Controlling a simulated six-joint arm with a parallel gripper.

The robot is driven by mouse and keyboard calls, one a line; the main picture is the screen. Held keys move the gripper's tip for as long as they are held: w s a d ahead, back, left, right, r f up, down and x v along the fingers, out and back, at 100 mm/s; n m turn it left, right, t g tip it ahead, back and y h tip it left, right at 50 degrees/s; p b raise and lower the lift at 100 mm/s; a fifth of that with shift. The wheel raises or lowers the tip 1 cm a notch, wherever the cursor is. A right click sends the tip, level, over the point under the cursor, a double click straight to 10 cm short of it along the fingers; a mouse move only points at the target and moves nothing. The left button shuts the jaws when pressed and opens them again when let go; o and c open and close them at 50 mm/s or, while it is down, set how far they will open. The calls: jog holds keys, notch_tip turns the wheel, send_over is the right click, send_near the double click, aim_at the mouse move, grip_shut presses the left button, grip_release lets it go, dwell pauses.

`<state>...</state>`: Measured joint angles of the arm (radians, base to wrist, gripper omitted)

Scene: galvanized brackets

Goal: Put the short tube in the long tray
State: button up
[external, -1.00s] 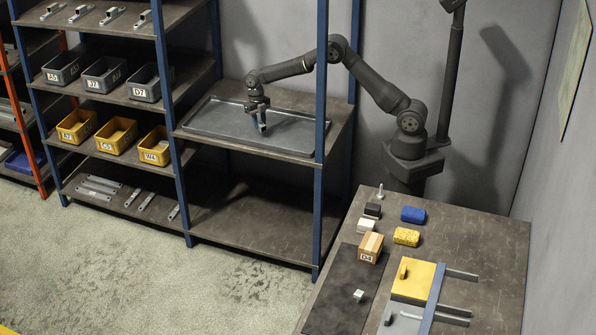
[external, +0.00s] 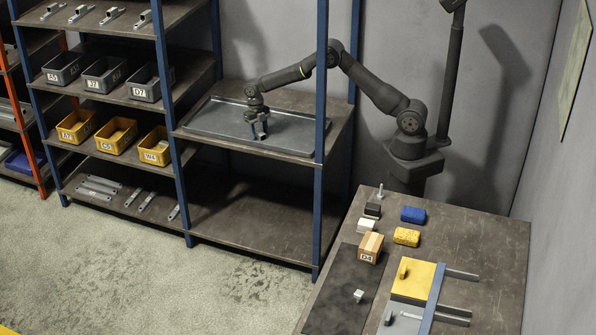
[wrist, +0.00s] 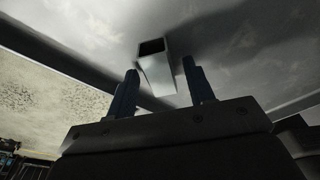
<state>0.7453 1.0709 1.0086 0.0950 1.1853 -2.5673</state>
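The short tube (wrist: 160,75) is a pale grey square tube with a dark open end, seen between my gripper's fingers in the wrist view. A gap shows between it and the fingers. It is on the floor of the long tray, though in the external view the fingers mostly hide it. The long tray (external: 208,118) is a shallow grey metal tray on the rack's middle shelf. My gripper (external: 259,133) points down over the tray's middle, low near its floor. In the wrist view, my gripper (wrist: 160,66) has its two dark fingers apart on both sides of the tube.
A blue rack post (external: 321,120) stands in front of the tray's right end. Grey bins (external: 103,76) and yellow bins (external: 115,136) fill the shelves to the left. A table (external: 480,245) at the lower right holds sponges, a box and clamps. The shelf below the tray is empty.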

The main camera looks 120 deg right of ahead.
aim_at(260, 133)
notch_tip(260, 133, up, 12)
jog(key=d, duration=0.1)
jog(key=shift+w+d, duration=0.2)
jog(key=shift+d, duration=0.2)
dwell(0.3)
jog(key=f, duration=0.4)
jog(key=a+f, duration=0.1)
jog(key=f, duration=0.3)
jog(key=a+f, duration=0.1)
jog(key=f, duration=0.3)
jog(key=shift+s, duration=0.2)
notch_tip(260, 133, up, 3)
jog(key=shift+d+f, duration=0.1)
jog(key=shift+f, duration=0.1)
jog(key=shift+r, duration=0.8)
